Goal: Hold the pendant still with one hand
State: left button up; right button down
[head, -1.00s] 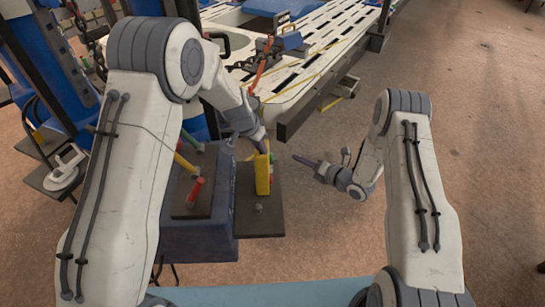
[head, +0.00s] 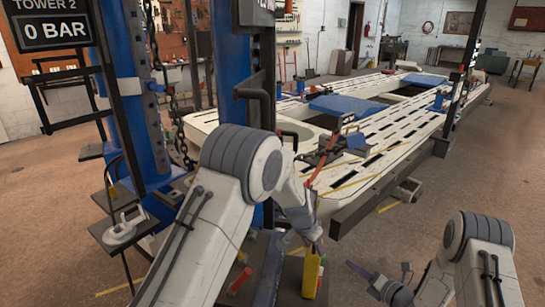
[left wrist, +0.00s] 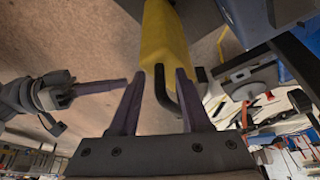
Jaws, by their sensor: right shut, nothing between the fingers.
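The pendant (head: 312,274) is a yellow upright block low in the head view. My left gripper (head: 310,240) is at its upper end. In the left wrist view the pendant (left wrist: 165,40) sits at the fingertips, one finger on each side of its near end, and the gripper (left wrist: 160,85) looks shut on it. A short black curved piece (left wrist: 165,95) comes out of that end between the fingers. My right gripper (head: 358,269) is shut and empty, to the right of the pendant and apart from it. It also shows at the left of the left wrist view (left wrist: 105,87).
A white slotted frame bench (head: 400,135) lies beyond my arms. A blue tower (head: 140,125) with a chain (head: 175,110) stands at left. A red-handled item (head: 240,280) lies left of the pendant. Open floor (head: 455,190) is at right.

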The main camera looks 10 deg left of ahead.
pick_arm(q)
jog(key=shift+r, duration=0.1)
